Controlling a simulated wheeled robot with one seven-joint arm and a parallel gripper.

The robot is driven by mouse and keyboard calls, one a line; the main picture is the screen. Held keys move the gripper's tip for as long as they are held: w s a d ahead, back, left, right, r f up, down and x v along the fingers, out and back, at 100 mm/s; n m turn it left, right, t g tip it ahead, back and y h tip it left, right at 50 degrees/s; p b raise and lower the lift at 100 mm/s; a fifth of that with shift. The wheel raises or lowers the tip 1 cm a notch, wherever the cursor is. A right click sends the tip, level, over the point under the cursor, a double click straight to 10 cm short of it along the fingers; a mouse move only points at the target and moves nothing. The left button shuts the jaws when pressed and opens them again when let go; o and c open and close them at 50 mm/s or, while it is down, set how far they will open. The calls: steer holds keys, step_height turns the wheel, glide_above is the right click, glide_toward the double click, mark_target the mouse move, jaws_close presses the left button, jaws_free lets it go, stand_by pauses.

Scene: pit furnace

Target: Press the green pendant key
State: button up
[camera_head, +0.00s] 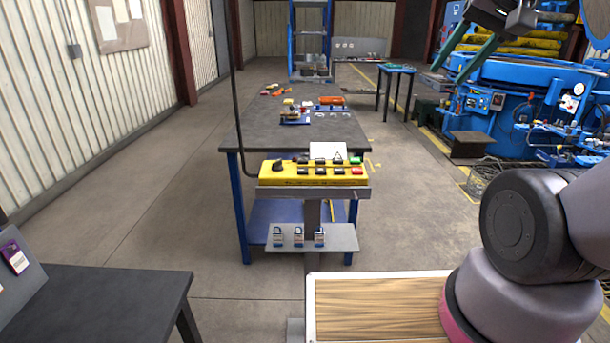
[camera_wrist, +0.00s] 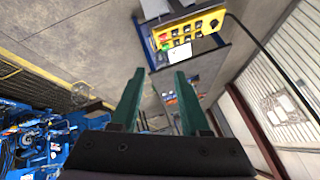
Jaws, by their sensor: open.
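The yellow pendant (camera_head: 268,179) rests on a grey stand in front of the dark workbench, with a cable at its left end. Its green key (camera_head: 355,161) is at the far right end, just behind a red key (camera_head: 357,171). In the wrist view, the pendant (camera_wrist: 201,27) is beyond the fingertips, and the green key (camera_wrist: 166,47) is near its left end. My gripper (camera_head: 448,74) is raised at the upper right of the head view, well apart from the pendant. Its green fingers are spread and empty, as the wrist view also shows (camera_wrist: 158,74).
A shelf (camera_head: 342,239) with several padlocks is under the pendant. The workbench (camera_head: 245,133) behind holds small parts. A dark table (camera_head: 100,300) is at lower left, and blue machinery (camera_head: 545,100) is at right. The floor left of the bench is clear.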

jaws_close()
stand_by(1.5)
